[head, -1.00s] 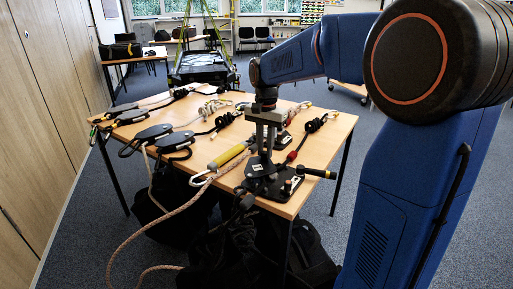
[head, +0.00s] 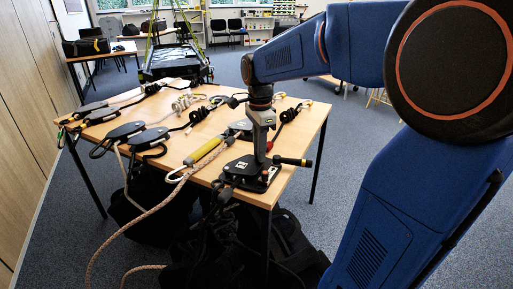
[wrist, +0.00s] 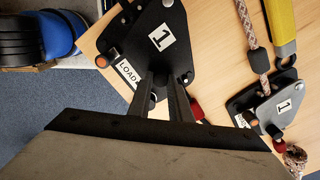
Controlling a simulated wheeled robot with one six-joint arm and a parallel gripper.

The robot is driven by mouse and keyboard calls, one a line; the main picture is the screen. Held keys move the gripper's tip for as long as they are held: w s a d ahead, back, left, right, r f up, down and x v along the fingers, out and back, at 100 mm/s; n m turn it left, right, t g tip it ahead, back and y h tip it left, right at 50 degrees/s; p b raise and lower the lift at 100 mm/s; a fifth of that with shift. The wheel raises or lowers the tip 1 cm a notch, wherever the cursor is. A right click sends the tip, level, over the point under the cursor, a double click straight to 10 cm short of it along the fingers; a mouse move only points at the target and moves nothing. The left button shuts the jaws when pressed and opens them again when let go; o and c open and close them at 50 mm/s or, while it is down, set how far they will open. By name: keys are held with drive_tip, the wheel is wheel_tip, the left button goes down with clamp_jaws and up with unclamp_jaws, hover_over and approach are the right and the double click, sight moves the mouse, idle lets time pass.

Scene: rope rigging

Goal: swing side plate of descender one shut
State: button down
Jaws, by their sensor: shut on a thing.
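Descender one (head: 247,176) lies at the near edge of the table, a black device with a white label and a black handle pointing right. In the wrist view, its side plate (wrist: 146,38) bears a white "1" and sits skewed over the lower plate (wrist: 122,73) marked "LOAD", so it looks partly open. My gripper (head: 260,158) points down over the descender. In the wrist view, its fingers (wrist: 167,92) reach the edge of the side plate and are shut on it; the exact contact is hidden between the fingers.
A yellow handle (head: 205,150) lies left of my gripper. More descenders (head: 125,131) and ropes cover the table's left side. Dark bags (head: 240,240) stand under the near edge.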

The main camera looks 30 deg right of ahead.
drive_tip(key=shift+s+m, duration=0.3)
drive_tip(key=shift+s, duration=0.05)
idle(0.3)
drive_tip(key=c, duration=1.6)
unclamp_jaws()
wheel_tip(320, 180, up, 17)
drive_tip(key=shift+r, duration=0.2)
drive_tip(key=s+a+f+n+t, duration=0.1)
drive_tip(key=s+f+n, duration=0.5)
drive_tip(key=s+f, duration=0.1)
drive_tip(key=s+a+f+n+t, duration=0.1)
drive_tip(key=s+f+n+t, duration=0.1)
drive_tip(key=s+f+n, duration=0.5)
drive_tip(key=s+a+f+n+t, duration=0.1)
drive_tip(key=s+a+f+n, duration=0.1)
drive_tip(key=s+f+n, duration=0.4)
drive_tip(key=shift+s+a+f+n+t, duration=0.1)
drive_tip(key=shift+s+f+n+t, duration=0.3)
drive_tip(key=shift+s+f, duration=0.35)
